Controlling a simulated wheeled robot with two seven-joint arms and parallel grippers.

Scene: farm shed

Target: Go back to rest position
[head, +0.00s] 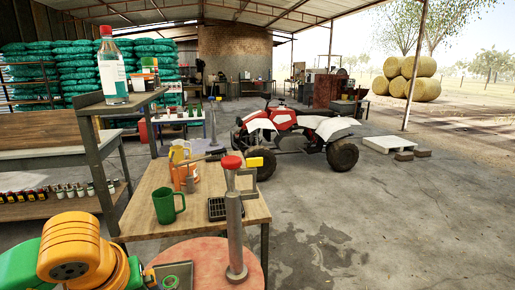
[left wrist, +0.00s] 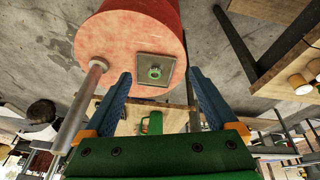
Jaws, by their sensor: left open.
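My left gripper (left wrist: 160,74) is open in the left wrist view, its two blue fingers spread apart with nothing held between them. Beyond the fingertips is a round red-pink top (left wrist: 125,40) with a square metal plate (left wrist: 145,63) on it. In the head view my left arm, orange and green, enters at the bottom left beside the same round top (head: 205,257). The gripper's fingers cannot be made out there. My right gripper is in neither view.
A grey post with a red knob (head: 232,163) rises from the round top. Behind it, a wooden table (head: 140,215) holds a green mug (head: 166,206), orange jug (head: 184,175) and black tray (head: 218,209). A shelf with a bottle (head: 112,72) stands left.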

